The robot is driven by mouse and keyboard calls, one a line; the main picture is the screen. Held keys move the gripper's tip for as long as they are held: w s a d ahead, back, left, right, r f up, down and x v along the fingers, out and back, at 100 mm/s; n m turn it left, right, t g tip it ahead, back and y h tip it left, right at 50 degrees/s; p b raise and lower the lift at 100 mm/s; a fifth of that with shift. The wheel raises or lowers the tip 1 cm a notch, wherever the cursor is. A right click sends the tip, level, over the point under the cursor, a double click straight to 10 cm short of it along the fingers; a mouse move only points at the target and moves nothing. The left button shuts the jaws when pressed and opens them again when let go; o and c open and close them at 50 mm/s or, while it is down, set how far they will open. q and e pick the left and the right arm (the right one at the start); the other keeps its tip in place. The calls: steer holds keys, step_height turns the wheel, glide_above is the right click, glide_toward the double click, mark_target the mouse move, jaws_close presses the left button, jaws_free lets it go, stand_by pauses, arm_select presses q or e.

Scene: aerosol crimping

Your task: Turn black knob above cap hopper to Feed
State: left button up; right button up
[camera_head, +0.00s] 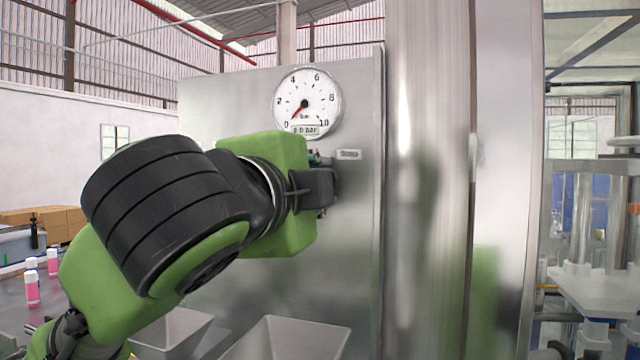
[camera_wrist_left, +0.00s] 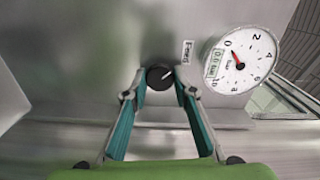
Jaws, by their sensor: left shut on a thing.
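The black knob (camera_wrist_left: 157,78) sits on the steel panel (camera_wrist_left: 80,70) in the left wrist view. A pale mark on its face points to the upper right there. My left gripper (camera_wrist_left: 160,90) has its two fingers on either side of the knob, shut on it. In the head view my left gripper (camera_head: 322,186) reaches the panel (camera_head: 235,95) below the gauge and hides the knob. A small label (camera_head: 348,154) is right beside that spot; its text is too small to read. It also shows in the left wrist view (camera_wrist_left: 188,52). My right gripper is not in view.
A round gauge (camera_head: 307,103) above the knob has its red needle near 0. Two open grey hoppers (camera_head: 172,328) (camera_head: 290,338) stand below my left arm. A thick steel column (camera_head: 430,180) rises right of the panel. Pink bottles (camera_head: 32,288) stand at far left.

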arm_select(q)
steer(key=o, duration=1.1)
steer(key=shift+s, duration=0.1)
steer(key=v, duration=1.2)
steer(key=shift+a, duration=0.1)
